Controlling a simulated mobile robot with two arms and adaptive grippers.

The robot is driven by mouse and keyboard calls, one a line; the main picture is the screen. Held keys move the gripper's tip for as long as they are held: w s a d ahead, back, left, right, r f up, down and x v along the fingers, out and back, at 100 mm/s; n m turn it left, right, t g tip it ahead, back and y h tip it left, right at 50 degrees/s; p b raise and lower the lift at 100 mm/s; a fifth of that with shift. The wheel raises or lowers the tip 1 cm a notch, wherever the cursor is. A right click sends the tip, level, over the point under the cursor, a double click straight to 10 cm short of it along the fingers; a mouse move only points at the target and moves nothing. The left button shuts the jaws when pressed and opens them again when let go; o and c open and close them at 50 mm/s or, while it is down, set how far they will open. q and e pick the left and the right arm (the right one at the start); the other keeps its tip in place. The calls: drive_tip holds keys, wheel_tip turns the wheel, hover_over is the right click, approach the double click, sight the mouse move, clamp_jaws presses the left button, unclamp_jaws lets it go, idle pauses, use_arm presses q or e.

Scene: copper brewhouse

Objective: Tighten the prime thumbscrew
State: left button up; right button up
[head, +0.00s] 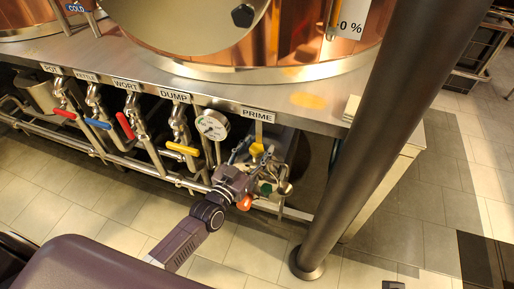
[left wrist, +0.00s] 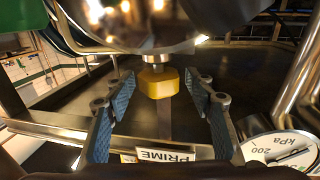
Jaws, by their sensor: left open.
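The prime thumbscrew is a yellow knob (head: 257,149) under the PRIME label (head: 258,114) on the steel bench edge. In the left wrist view the yellow knob (left wrist: 158,84) sits on a short metal stem, below a shiny rounded metal body. My left gripper (head: 254,156) is open, and its blue-padded fingers (left wrist: 160,98) stand on either side of the knob. Gaps show between the pads and the knob, so it is not gripped. The knob is near the fingertips. My right gripper is not in view.
A pressure gauge (head: 212,125) stands just left of the knob; its dial is close to a finger in the left wrist view (left wrist: 280,150). Valves with yellow (head: 183,149), red and blue handles line the bench to the left. A dark post (head: 376,130) stands right.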

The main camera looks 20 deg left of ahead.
use_arm(q)
drive_tip(key=c, duration=1.2)
drive_tip(key=shift+m+g+h+b, duration=0.3)
drive_tip(key=shift+m+h+b, duration=0.5)
drive_tip(key=shift+h, duration=0.3)
drive_tip(key=o, duration=1.2)
